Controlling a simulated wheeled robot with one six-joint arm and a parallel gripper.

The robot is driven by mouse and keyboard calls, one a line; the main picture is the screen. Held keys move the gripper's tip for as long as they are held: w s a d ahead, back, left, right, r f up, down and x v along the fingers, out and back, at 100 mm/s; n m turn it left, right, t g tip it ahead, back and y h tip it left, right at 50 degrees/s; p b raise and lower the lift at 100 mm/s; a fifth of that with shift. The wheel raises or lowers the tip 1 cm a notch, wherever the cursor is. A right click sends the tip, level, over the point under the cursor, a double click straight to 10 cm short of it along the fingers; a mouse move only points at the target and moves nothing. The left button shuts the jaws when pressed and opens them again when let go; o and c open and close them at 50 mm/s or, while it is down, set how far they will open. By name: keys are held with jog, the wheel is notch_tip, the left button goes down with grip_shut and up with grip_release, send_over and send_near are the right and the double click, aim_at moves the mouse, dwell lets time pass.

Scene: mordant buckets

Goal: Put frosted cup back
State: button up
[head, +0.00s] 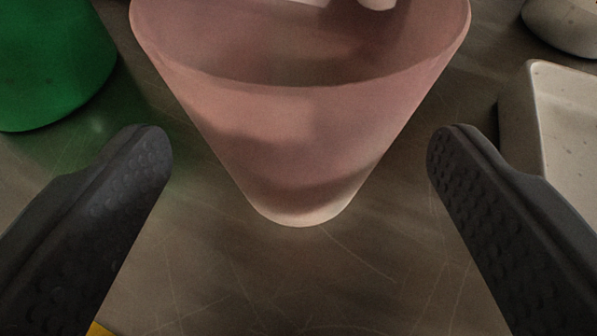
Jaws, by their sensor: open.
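A pinkish, translucent frosted cup (290,130) stands upright at the top middle of the head view. It tapers to a narrow base, and its far rim is cut off by the top edge. My gripper (299,145) is open, with one dark, dimpled finger on each side of the cup's lower part. Clear gaps show between both fingertips and the cup, and nothing is held.
A green container (50,60) stands at the upper left. A pale block-like object (560,130) is close by the right finger, with a grey rounded object (565,22) behind it. A yellow patch (98,329) shows at the bottom left. The scratched metal surface (290,280) in front is bare.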

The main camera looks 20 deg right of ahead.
jog(key=v, duration=0.7)
jog(key=shift+s, duration=0.25)
jog(key=shift+r, duration=0.1)
jog(key=s+d+r+n+t+y, duration=0.2)
jog(key=s+r+t+y, duration=0.25)
jog(key=s+r, duration=0.95)
jog(key=s+d+n, duration=0.2)
jog(key=s, duration=1.7)
jog(key=shift+s+r+n+y, duration=0.3)
jog(key=shift+r+y, duration=0.15)
